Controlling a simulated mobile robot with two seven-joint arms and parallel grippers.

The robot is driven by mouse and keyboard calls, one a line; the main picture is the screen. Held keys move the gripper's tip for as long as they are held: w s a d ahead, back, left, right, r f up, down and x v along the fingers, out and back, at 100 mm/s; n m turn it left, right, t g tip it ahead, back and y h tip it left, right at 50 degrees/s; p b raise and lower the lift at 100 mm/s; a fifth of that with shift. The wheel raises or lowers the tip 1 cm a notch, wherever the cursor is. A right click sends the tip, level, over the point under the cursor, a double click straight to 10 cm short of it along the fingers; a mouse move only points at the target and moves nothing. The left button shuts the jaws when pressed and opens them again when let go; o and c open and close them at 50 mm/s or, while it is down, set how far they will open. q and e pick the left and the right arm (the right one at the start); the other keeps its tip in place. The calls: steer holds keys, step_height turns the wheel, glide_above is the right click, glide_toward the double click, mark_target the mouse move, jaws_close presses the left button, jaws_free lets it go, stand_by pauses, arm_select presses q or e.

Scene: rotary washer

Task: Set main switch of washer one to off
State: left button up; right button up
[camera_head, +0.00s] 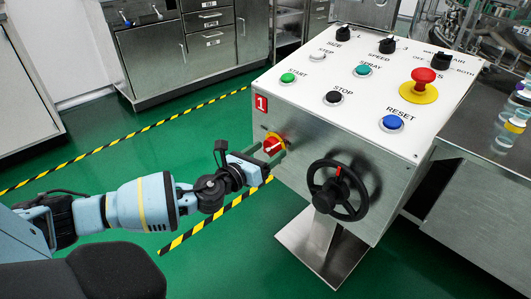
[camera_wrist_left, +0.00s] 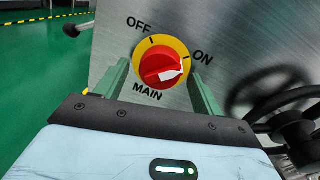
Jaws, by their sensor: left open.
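The main switch (camera_head: 273,144) is a red knob on a yellow disc, on the front face of the washer one control box (camera_head: 345,97) below the red "1" label. In the left wrist view the switch (camera_wrist_left: 158,66) shows OFF at upper left and ON at upper right. Its white pointer is turned to the right, roughly toward ON. My left gripper (camera_head: 268,160) is open in front of the switch; in the wrist view its two green fingers (camera_wrist_left: 160,72) stand on either side of the knob. Contact cannot be told. My right gripper is out of view.
A black handwheel (camera_head: 338,190) sticks out of the box to the right of the switch. The sloped top carries buttons, black knobs and a red emergency stop (camera_head: 421,80). A steel bench (camera_head: 470,170) with bottles stands at right. Green floor is open at left.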

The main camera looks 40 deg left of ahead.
arm_select(q)
steer(key=shift+c, duration=0.2)
steer(key=c, duration=0.7)
steer(key=shift+c, duration=1.2)
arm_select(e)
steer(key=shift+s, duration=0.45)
